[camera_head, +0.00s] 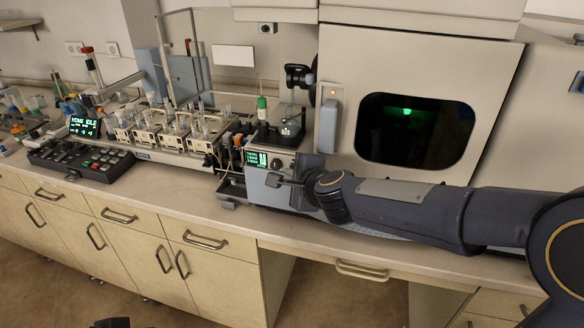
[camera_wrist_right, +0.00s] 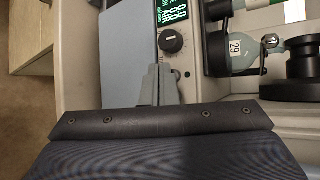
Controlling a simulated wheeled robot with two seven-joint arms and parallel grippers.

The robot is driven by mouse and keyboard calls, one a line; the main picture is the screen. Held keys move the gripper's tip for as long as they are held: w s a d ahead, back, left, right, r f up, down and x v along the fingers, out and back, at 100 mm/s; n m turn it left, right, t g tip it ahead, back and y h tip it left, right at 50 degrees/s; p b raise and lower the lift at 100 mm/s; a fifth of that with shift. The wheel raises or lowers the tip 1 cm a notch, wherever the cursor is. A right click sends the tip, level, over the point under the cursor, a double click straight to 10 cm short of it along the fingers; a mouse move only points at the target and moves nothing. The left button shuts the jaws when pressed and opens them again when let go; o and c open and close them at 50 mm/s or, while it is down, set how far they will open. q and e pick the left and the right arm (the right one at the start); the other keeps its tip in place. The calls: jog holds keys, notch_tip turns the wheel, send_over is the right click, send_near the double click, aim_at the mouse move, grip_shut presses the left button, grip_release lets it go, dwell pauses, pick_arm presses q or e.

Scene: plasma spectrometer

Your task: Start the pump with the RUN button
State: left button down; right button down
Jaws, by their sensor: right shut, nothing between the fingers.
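The pump is a grey-blue box (camera_head: 262,187) on the bench, with a lit green display (camera_head: 256,160) and a dark round knob on its front. In the right wrist view the display (camera_wrist_right: 173,12) and knob (camera_wrist_right: 171,40) show clearly. My right gripper (camera_head: 270,180) is shut and empty in front of the pump's front face, below the display. In the right wrist view its closed fingers (camera_wrist_right: 158,84) point at the panel just below the knob. I cannot tell whether they touch it. No RUN label is readable; the fingers cover part of the panel.
A glass flask (camera_wrist_right: 243,52) stands near the pump. Left of the pump are a rack of glassware (camera_head: 170,130) and a black keypad console (camera_head: 80,158) with a green screen. A large cabinet with a dark window (camera_head: 415,130) stands behind my right arm. The bench's front strip (camera_head: 180,197) is clear.

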jog(key=shift+w+d+r, duration=0.55)
jog(key=shift+w, duration=0.05)
dwell(0.6)
jog(key=shift+r, duration=0.1)
jog(key=shift+a+p, duration=0.1)
jog(key=shift+p, duration=0.3)
jog(key=shift+s, duration=0.1)
jog(key=shift+s+a, duration=0.25)
jog(key=shift+s, duration=0.05)
jog(key=s, duration=0.1)
jog(key=s+a, duration=0.1)
jog(key=s, duration=0.3)
jog(key=shift+s+a+f, duration=0.2)
jog(key=shift+a+f, duration=0.05)
jog(key=shift+a, duration=0.15)
